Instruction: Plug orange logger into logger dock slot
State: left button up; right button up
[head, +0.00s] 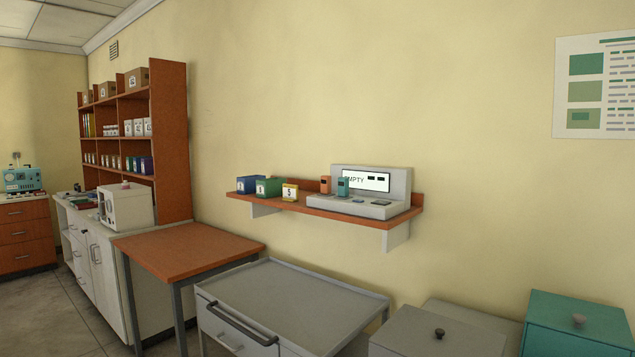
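A small orange block with a dark top, the orange logger by its colour (325,184), stands upright at the left end of the dock on the wall shelf. I cannot tell whether it sits in a slot or on the shelf behind the dock. The pale grey logger dock (345,207) has a raised back with a white screen that reads "EMPTY" and dark marks. A teal logger (343,187) stands upright on the dock, in front of the screen. Dark slot-like patches show to its right. Neither of my grippers is in view.
Below are a bare grey cart (290,298), a wooden table (188,250), grey (440,335) and teal (578,325) lidded boxes.

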aim_at(325, 180)
jog(key=i+j, duration=0.6)
jog(key=i+j+z, duration=0.15)
jog(key=i+j, duration=1)
jog(key=i+j+z, duration=0.15)
jog(key=i+j, duration=0.4)
jog(key=j, duration=0.15)
